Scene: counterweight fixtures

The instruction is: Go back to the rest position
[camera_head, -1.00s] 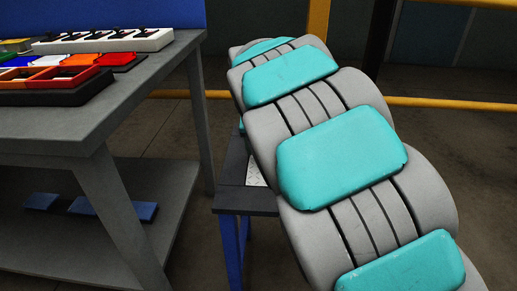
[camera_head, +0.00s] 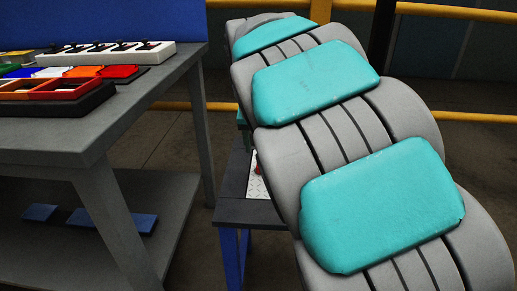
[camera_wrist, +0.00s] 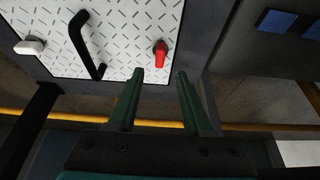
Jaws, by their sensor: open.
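My gripper (camera_wrist: 160,74) is open in the wrist view, with its two dark green fingers apart and nothing between them. Just beyond the fingertips is a small red knob or lever (camera_wrist: 161,56) on a white patterned plate (camera_wrist: 125,30). A gap shows between the fingertips and the red part; whether they touch the plate cannot be told. The same plate shows in part beside my arm (camera_head: 258,188).
A black bent handle (camera_wrist: 86,45) and a white handle (camera_wrist: 29,47) stand on the plate. In the head view a grey table (camera_head: 130,105) at left carries a white rack (camera_head: 150,52) and coloured bins (camera_head: 65,88). Yellow rails (camera_head: 455,12) run behind.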

